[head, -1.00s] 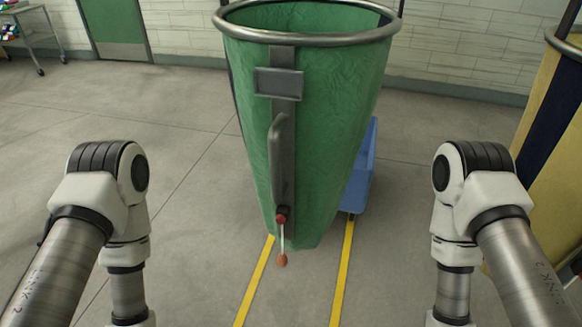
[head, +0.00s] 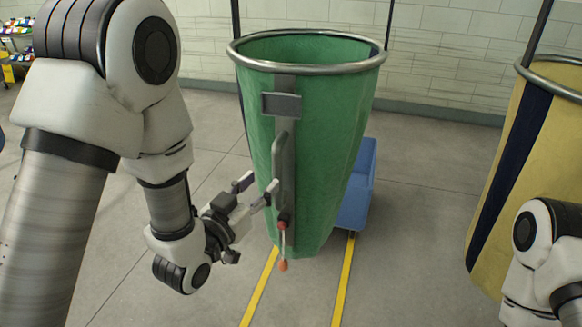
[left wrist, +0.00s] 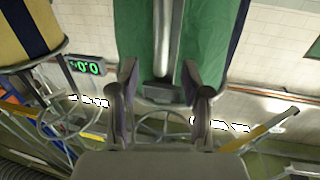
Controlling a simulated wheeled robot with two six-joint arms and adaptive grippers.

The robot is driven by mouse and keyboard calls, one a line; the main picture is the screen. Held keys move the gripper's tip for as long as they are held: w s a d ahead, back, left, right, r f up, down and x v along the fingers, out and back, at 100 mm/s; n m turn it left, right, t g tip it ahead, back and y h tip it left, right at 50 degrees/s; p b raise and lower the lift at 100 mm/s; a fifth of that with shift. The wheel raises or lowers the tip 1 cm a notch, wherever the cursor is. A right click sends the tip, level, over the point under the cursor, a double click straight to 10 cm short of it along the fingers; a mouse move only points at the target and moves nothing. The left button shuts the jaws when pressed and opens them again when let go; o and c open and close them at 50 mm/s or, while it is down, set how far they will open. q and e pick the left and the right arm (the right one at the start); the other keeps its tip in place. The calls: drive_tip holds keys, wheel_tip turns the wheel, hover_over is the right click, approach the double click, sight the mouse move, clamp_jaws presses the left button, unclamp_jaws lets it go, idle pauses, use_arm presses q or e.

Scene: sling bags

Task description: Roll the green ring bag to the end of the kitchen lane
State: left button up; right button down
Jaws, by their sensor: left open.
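The green ring bag (head: 325,150) hangs upright from a metal ring (head: 310,68) in the middle of the head view. A grey upright handle (head: 280,165) and a grey plate (head: 281,105) are on its near side. Below the handle hangs a short cord with an orange end (head: 283,265). My left gripper (head: 258,188) is open and empty, its fingers close to the handle's left side; contact cannot be told. In the left wrist view the open fingers (left wrist: 159,75) frame the green bag (left wrist: 210,35) and a grey bar. My right gripper is out of view.
Two yellow floor lines (head: 343,285) run beneath the bag. A blue cart (head: 358,190) stands behind it. A yellow and navy bag (head: 535,160) hangs at the right. A stocked rack (head: 15,40) is at the far left. The floor left of the bag is clear.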

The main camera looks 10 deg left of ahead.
sight(276, 169)
use_arm(q)
drive_tip(key=p+x, duration=0.2)
drive_tip(key=x, duration=0.5)
drive_tip(key=shift+d, duration=0.15)
drive_tip(key=shift+w+f, duration=0.2)
drive_tip(key=shift+w, duration=0.25)
clamp_jaws()
